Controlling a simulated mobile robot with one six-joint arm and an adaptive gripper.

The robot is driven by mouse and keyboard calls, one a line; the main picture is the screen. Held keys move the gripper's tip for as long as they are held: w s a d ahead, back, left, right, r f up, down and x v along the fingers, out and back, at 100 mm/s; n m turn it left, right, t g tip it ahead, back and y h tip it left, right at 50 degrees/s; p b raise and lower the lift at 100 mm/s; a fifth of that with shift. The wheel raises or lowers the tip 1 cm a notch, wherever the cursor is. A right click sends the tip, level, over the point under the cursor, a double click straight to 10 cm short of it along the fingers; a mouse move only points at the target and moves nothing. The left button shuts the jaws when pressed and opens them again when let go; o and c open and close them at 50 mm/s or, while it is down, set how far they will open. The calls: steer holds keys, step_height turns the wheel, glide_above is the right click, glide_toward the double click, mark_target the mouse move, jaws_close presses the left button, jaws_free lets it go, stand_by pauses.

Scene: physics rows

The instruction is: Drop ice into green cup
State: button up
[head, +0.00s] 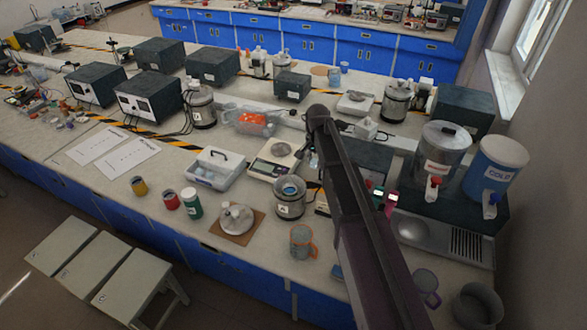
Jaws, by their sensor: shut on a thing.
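A green cup (192,204) with a pale label stands near the front edge of the bench, just right of a red cup (171,201) and a yellow cup (138,186). My gripper (313,152) hangs below the far end of my arm, behind and to the right of the green cup. It is small and partly hidden by my arm. It is shut on a small pale bluish thing, which may be ice; its shape is not clear. A lidless metal vessel (289,208) stands below and left of my gripper; its contents are hard to make out.
An orange-rimmed mug (303,242) is at the front edge. Dispensers (502,165) stand at right.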

steer(key=w+a+f+n+b, duration=0.1)
steer(key=a+f+n+b, duration=0.1)
steer(key=a+f+b, duration=0.3)
steer(key=shift+w+a+n, duration=0.2)
steer(key=shift+a+n, duration=0.2)
steer(key=shift+a, duration=0.7)
steer(key=shift+f+b, duration=2.95)
steer(key=shift+f, duration=0.05)
steer(key=o, duration=0.9)
steer(key=shift+s, duration=0.1)
